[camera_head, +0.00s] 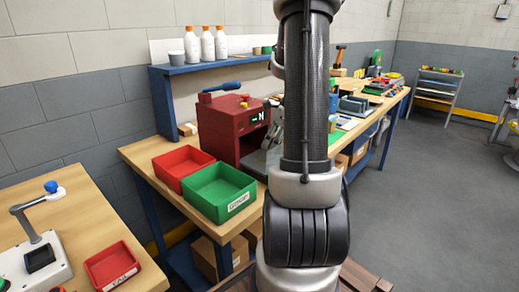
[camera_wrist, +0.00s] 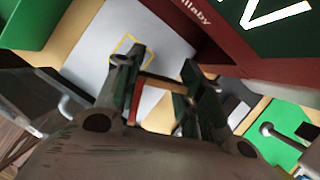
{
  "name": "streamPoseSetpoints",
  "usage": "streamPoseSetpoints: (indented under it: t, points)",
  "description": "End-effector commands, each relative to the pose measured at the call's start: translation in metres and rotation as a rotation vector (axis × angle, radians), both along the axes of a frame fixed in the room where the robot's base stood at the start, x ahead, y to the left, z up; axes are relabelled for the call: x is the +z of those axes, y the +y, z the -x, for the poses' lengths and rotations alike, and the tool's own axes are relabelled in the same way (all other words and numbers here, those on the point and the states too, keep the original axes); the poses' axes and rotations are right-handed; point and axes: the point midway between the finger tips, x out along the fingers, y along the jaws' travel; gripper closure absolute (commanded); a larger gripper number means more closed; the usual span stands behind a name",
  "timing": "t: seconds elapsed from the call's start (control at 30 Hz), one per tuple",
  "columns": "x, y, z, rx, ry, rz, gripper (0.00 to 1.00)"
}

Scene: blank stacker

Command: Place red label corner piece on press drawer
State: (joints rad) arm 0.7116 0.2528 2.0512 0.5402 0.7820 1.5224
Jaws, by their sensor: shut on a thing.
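My gripper (camera_wrist: 160,82) is shut on a small piece in the wrist view. A red strip shows on the piece (camera_wrist: 137,100) beside the left finger; most of its shape is hidden by the fingers. The press drawer (camera_wrist: 167,42) is a pale grey plate with a yellow square outline near the left fingertip. The held piece appears over the drawer's near side, but I cannot tell whether they touch. The red press (camera_head: 222,128) stands on the bench in the head view, its drawer (camera_head: 262,160) partly hidden by my arm. My gripper is hidden there.
A red bin (camera_head: 183,163) and a green bin (camera_head: 219,190) sit left of the press. A shelf (camera_head: 215,65) with white bottles stands behind it. A wooden table (camera_head: 85,225) with another red tray (camera_head: 112,266) is at the lower left. Open floor lies to the right.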

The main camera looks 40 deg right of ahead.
Motion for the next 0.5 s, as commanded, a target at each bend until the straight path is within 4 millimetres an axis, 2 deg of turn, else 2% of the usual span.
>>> streamPoseSetpoints:
  t: [0.27, 0.43, 0.5]
  points:
    - [0.000, 0.025, -0.004, 0.002, -0.001, -0.001, 0.72]
    - [0.000, 0.055, -0.010, 0.004, 0.000, 0.001, 0.72]
    - [-0.013, 0.052, -0.009, -0.001, 0.003, -0.003, 0.72]
